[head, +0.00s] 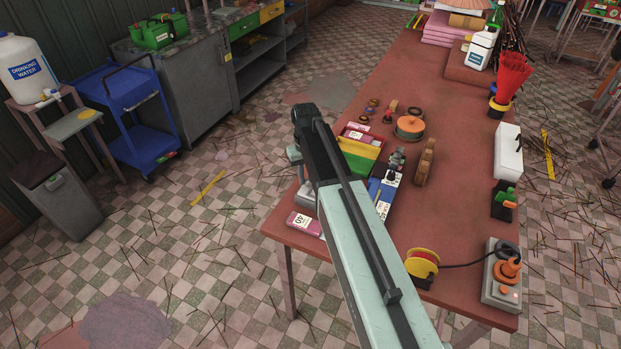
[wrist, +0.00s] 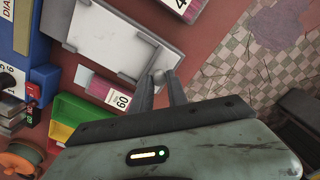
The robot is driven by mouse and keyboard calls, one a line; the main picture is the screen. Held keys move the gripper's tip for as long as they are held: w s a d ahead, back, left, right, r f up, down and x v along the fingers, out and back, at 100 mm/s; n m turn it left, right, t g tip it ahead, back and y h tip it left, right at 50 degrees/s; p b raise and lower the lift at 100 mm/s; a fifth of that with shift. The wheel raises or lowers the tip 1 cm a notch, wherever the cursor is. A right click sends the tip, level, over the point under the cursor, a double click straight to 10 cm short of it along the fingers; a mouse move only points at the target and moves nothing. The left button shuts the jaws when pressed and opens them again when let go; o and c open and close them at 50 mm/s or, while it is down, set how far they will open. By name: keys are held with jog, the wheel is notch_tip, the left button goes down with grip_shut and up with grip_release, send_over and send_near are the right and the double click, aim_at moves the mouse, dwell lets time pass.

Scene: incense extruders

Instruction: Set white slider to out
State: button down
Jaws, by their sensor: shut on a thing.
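A pale grey-white flat piece with a raised frame (wrist: 110,38) lies near the table edge in the wrist view; I take it to carry the white slider. A small whitish tab (wrist: 160,76) at its lower right corner sits at my fingertips. My gripper (wrist: 167,80) has its two fingers close together on that tab. In the head view my arm hides most of this area and the fingers.
A pink-and-white box marked 60 (wrist: 107,92) lies beside the fingers. Another pink box (head: 305,223) lies at the table edge. The tiled floor (wrist: 262,70) lies beyond it.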

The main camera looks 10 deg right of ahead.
jog(key=shift+w+a, duration=0.15)
jog(key=shift+a, duration=0.05)
jog(key=c, duration=1.3)
grip_release()
notch_tip(320, 180, up, 8)
jog(key=p, duration=0.8)
jog(key=shift+f, duration=0.15)
